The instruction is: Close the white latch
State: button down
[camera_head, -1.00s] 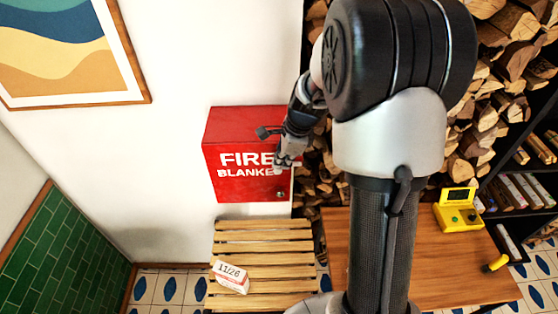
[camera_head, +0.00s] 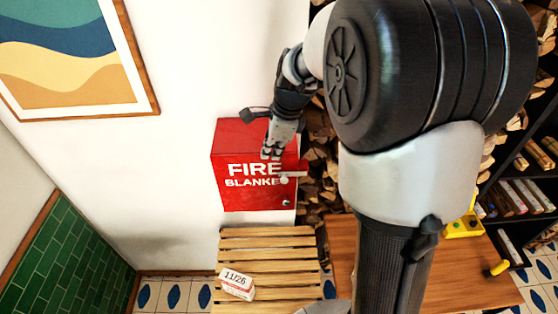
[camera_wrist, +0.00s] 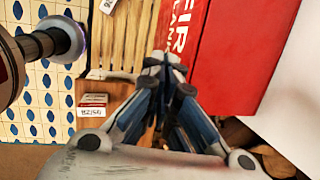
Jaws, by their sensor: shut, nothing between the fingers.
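A red fire blanket box (camera_head: 228,190) is on the white wall in the head view. My gripper (camera_head: 270,155) is in front of the box, above and left of the latch, and covers part of the lettering. Its fingers are together and empty. In the wrist view the shut fingertips (camera_wrist: 162,62) show beside the red box (camera_wrist: 255,55). I cannot make out the latch there, nor tell whether the fingers touch the box.
A slatted wooden stand (camera_head: 270,245) below the box carries a small white and red carton (camera_head: 237,284). Stacked firewood (camera_head: 322,185) is right of the box. A wooden table (camera_head: 455,275) with a yellow device (camera_head: 464,228) stands further right. White wall left of the box is clear.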

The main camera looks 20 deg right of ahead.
jog(key=shift+a+r, duration=0.75)
jog(key=shift+r, duration=0.2)
jog(key=shift+a, duration=0.15)
jog(key=s+a+f+n+b, duration=0.3)
jog(key=s+f+n+b, duration=0.8)
jog(key=b, duration=0.4)
jog(key=s+a+f+n+t+h+b, duration=0.1)
jog(key=s+a+f+n+b, duration=0.2)
jog(key=s+f+n+b, duration=0.8)
jog(key=s+f+b, duration=0.2)
jog(key=s+b, duration=0.2)
jog(key=shift+s+a+n+t+h, duration=0.15)
jog(key=shift+a+n+t+h, duration=0.15)
jog(key=shift+a+n, duration=0.1)
jog(key=shift+f, duration=0.1)
